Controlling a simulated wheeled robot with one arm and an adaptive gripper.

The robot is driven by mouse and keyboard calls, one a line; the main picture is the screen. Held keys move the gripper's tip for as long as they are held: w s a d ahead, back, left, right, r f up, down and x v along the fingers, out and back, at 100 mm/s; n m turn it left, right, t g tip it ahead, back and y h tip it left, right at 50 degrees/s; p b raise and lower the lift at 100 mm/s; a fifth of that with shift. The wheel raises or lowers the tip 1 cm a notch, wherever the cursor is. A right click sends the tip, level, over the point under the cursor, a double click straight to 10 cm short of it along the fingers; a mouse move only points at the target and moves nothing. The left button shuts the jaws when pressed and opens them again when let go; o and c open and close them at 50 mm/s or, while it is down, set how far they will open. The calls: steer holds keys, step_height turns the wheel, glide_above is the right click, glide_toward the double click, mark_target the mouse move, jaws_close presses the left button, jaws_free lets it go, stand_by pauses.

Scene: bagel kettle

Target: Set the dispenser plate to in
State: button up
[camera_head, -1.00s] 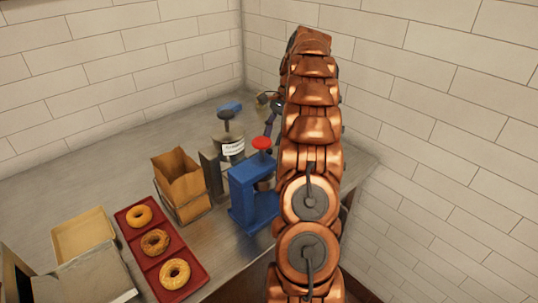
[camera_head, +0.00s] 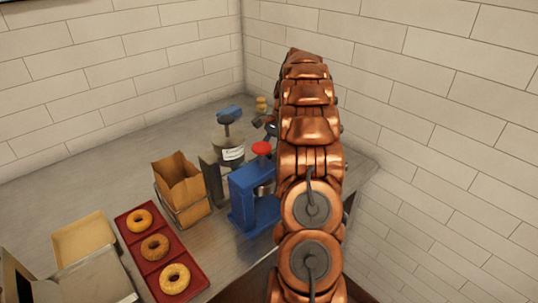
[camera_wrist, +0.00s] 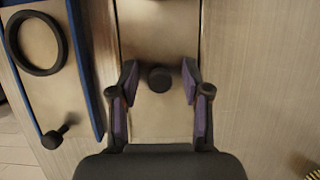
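In the wrist view a pale metal plate (camera_wrist: 160,120) with a round black knob (camera_wrist: 159,78) lies below my gripper (camera_wrist: 158,80). My gripper is open, with one purple-dark finger on each side of the knob and a visible gap to it on both sides. I cannot tell how far the knob reaches up between the fingers. In the head view the grey dispenser (camera_head: 213,172) with a labelled container (camera_head: 230,152) stands behind a blue press (camera_head: 250,205) with a red knob (camera_head: 262,149). My arm hides most of the gripper there, and the plate is not clearly visible.
A blue-edged metal piece with a black ring (camera_wrist: 36,43) lies left of my gripper. A paper bag in a wire holder (camera_head: 180,185), a red tray (camera_head: 194,284) with three bagels and a tan tray (camera_head: 83,240) stand left of the press. Brick walls close off the corner.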

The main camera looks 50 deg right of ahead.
jaws_close()
